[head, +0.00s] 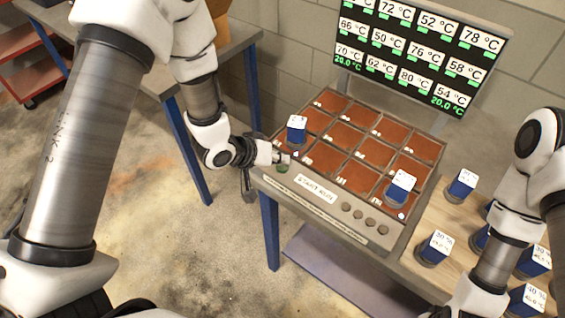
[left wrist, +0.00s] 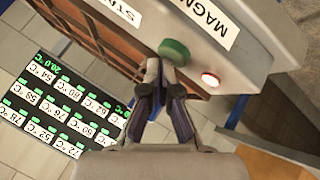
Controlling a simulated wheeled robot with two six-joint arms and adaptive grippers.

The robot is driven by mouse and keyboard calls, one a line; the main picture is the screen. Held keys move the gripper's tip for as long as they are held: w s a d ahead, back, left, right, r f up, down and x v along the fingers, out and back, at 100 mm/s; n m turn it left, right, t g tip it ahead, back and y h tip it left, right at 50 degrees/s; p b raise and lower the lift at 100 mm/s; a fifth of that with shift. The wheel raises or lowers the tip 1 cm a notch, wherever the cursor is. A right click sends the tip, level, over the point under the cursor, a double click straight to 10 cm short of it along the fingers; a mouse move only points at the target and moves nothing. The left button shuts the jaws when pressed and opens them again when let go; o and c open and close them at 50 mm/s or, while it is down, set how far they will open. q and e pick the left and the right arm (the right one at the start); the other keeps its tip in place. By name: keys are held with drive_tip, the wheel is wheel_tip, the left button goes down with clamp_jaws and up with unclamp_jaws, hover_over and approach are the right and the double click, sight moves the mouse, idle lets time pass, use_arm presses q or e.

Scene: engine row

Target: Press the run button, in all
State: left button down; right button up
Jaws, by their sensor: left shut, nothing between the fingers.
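The green run button (head: 283,168) sits at the left end of the sloped front panel, beside the START RUN label (head: 316,189).
The brown-celled tray (head: 335,133) holds two blue blocks with white tops (head: 297,131) (head: 400,188). Several similar blocks stand on the wooden table (head: 425,222) at right. A temperature screen (head: 425,50) stands behind. Several dark round knobs (head: 358,217) line the panel. Floor at left is clear.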

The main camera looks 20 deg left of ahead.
sight(280, 166)
use_arm(q)
drive_tip(key=shift+r+p, duration=0.55)
drive_tip(key=shift+r, duration=0.2)
wheel_tip(280, 166, up, 5)
drive_tip(key=p, duration=0.5)
drive_tip(key=shift+r, duration=0.1)
idle(0.4)
